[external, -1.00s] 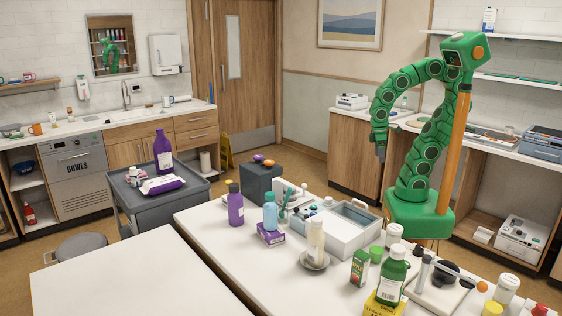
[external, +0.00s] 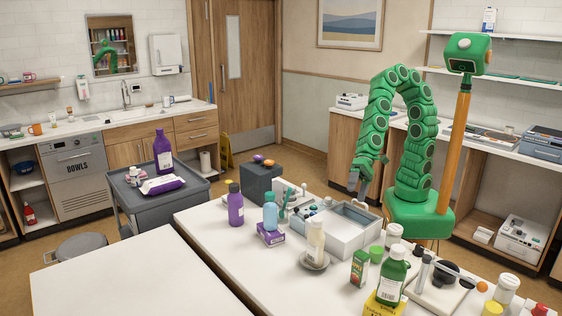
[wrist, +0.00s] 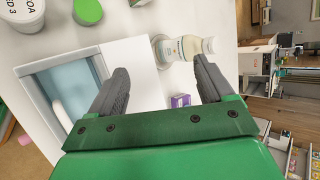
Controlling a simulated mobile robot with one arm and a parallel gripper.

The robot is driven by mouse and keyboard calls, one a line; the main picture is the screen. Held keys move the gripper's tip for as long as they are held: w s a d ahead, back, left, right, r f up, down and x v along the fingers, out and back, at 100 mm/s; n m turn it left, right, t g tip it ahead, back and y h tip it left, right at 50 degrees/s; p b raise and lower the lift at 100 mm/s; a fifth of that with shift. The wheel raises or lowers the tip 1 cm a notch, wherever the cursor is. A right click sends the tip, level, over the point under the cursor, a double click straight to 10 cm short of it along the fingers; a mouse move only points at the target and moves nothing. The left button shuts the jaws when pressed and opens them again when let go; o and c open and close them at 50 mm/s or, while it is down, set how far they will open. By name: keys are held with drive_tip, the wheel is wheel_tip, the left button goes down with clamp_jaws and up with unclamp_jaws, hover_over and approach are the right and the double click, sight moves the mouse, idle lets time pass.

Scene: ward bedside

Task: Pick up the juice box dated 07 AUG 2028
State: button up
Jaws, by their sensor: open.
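A small green carton with a red patch (external: 359,268), which looks like a juice box, stands upright on the white table (external: 215,232) near its front right. Its date is too small to read. I cannot make it out in the wrist view. My gripper (external: 357,187) is above the far side of the table, behind the carton and apart from it. In the wrist view my gripper (wrist: 160,70) has its two grey fingers spread, with nothing held between them.
A green bottle (external: 391,277) stands close right of the carton, and a green cup (external: 376,254) stands behind it. A cream bottle on a dish (external: 315,264) is to its left. A white, blue-lined tray (external: 322,252) lies below my gripper. The front-left tabletop (external: 130,270) is clear.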

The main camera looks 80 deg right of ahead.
drive_tip(key=a+f+m+t+y, duration=0.25)
drive_tip(key=a+m, duration=0.65)
drive_tip(key=a, duration=0.5)
drive_tip(key=m+t+h, duration=0.2)
drive_tip(key=m+t, duration=0.2)
drive_tip(key=m, duration=0.5)
approach(357, 263)
drive_tip(key=shift+w+a+r+g, duration=0.15)
drive_tip(key=shift+w+a, duration=0.2)
drive_tip(key=shift+w, duration=0.1)
drive_tip(key=shift+w+a+r+g, duration=0.1)
drive_tip(key=shift+w+a+r, duration=0.05)
drive_tip(key=shift+w+a, duration=0.2)
drive_tip(key=shift+f+m+h, duration=0.25)
drive_tip(key=shift+f+m, duration=0.15)
drive_tip(key=shift+m, duration=0.3)
drive_tip(key=shift+x, duration=3.85)
drive_tip(key=shift+s+a, duration=0.1)
drive_tip(key=shift+c, duration=0.2)
drive_tip(key=c, duration=1.1)
drive_tip(key=shift+c, duration=0.2)
